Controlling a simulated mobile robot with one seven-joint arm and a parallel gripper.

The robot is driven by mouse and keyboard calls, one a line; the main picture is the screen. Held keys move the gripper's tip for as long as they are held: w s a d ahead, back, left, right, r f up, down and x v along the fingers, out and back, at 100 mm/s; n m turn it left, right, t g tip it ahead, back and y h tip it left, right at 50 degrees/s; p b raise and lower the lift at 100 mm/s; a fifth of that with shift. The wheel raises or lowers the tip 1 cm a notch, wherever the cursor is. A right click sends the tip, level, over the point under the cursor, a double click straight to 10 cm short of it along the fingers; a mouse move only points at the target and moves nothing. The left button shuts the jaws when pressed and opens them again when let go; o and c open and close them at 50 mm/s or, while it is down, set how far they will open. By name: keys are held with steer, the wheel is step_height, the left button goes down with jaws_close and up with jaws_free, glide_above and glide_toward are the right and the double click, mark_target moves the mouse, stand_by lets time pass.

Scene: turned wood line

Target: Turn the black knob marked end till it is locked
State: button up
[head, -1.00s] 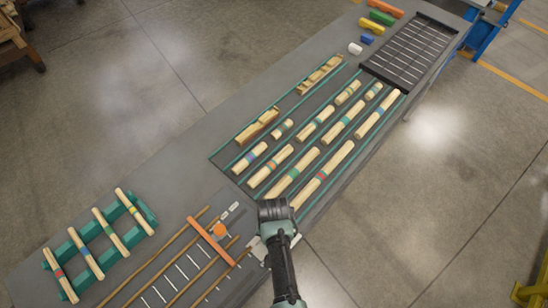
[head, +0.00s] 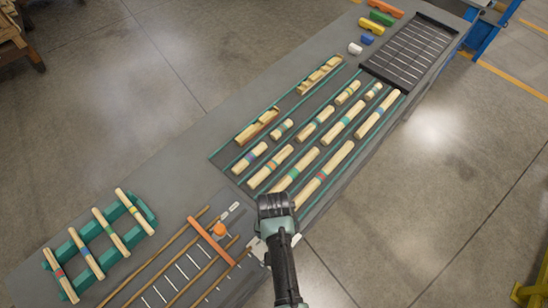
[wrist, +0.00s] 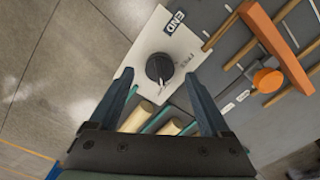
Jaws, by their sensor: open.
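The black knob (wrist: 159,67) is round and sits on a white plate (wrist: 140,50) in the upper middle of the wrist view. The plate carries the label END (wrist: 175,21) on its upper part and smaller lettering that seems to read FREE beside the knob. My gripper (wrist: 159,76) is open, with one finger on each side of the knob in the picture and nothing held. I cannot tell whether the fingertips are at the knob's height. In the head view my gripper (head: 275,204) hides the knob, and only a corner of the white plate (head: 257,250) shows.
An orange bar (head: 212,241) with an orange round piece (head: 219,229) lies across wooden rails left of my gripper. Banded wooden rods (head: 325,173) lie in green-edged lanes beyond it. A green rack (head: 140,214) holds several rods at left.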

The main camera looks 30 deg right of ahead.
step_height(320, 180, up, 10)
steer(key=shift+b, duration=0.35)
stand_by(0.4)
steer(key=w+a+r+n+t+h+b, duration=0.1)
steer(key=w+r+n+t+h+b, duration=0.15)
steer(key=w+r+t, duration=1.3)
steer(key=w+a+r+n, duration=0.1)
steer(key=w+r, duration=0.2)
steer(key=r, duration=0.6)
steer(key=w+a+r+n, duration=0.1)
steer(key=w+r, duration=0.1)
steer(key=r, duration=0.7)
steer(key=s+a+r+n+t+b, duration=0.1)
steer(key=s+a+r+t, duration=0.15)
steer(key=r, duration=0.65)
steer(key=s+a+r+n+t+b, duration=0.15)
steer(key=r+t, duration=0.25)
steer(key=r, duration=0.5)
steer(key=s+a+r+t+y, duration=0.2)
steer(key=s+a+r+t, duration=0.2)
steer(key=s+r, duration=0.7)
steer(key=shift+r+n+t, duration=0.4)
steer(key=shift+r+t, duration=0.3)
steer(key=shift+r, duration=0.1)
steer(key=shift+w+y, duration=0.1)
steer(key=shift+y, duration=0.15)
